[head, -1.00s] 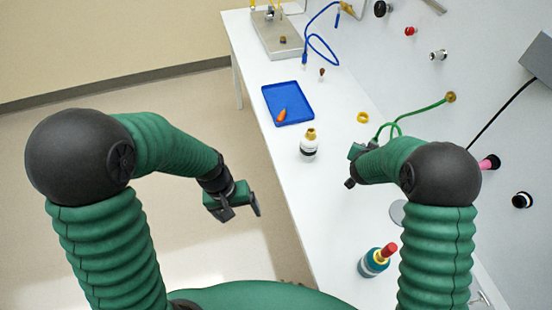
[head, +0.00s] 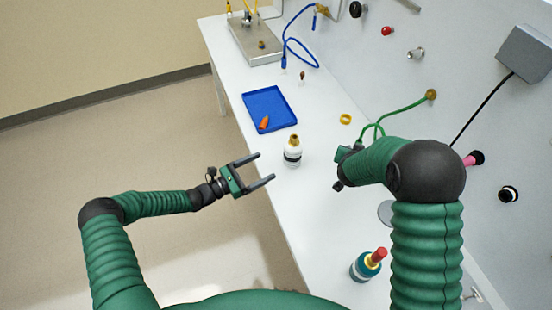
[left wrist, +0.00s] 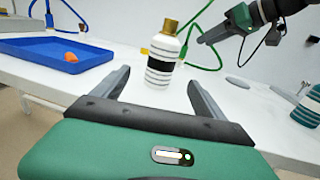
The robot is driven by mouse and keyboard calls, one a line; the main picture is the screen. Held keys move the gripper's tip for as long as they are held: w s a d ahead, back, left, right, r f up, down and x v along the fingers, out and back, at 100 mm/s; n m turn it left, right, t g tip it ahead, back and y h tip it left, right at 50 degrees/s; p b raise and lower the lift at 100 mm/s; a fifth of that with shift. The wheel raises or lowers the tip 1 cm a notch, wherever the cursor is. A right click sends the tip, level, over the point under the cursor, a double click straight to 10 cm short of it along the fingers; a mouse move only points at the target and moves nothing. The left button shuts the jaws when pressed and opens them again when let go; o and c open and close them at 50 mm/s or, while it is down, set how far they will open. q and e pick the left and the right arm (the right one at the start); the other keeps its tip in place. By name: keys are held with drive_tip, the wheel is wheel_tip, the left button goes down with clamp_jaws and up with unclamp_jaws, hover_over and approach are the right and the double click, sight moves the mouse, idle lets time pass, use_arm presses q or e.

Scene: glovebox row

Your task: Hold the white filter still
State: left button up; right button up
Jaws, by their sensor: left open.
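The white filter (head: 292,157) is a white cylinder with dark bands and a gold top. It stands upright on the white table (head: 262,75). My left gripper (head: 265,168) is open and empty, its two fingers pointing at the filter from the left with a gap between. In the left wrist view the filter (left wrist: 162,58) stands beyond and between the open fingers (left wrist: 158,80). My right gripper (head: 345,168) is right of the filter, by the green hose; its jaws are partly hidden by its arm. One dark finger shows in the left wrist view.
A blue tray (head: 286,117) with an orange piece (head: 264,122) lies behind the filter. A yellow ring (head: 345,119) and a green hose (head: 400,109) are near the wall. A teal bottle with a red top (head: 365,265) stands at the front.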

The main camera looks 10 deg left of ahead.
sight(299, 150)
use_arm(q)
drive_tip(key=x, duration=1.5)
drive_tip(key=shift+d, duration=0.45)
drive_tip(key=shift+a, duration=0.2)
drive_tip(key=c, duration=1.7)
drive_tip(key=shift+f, duration=0.1)
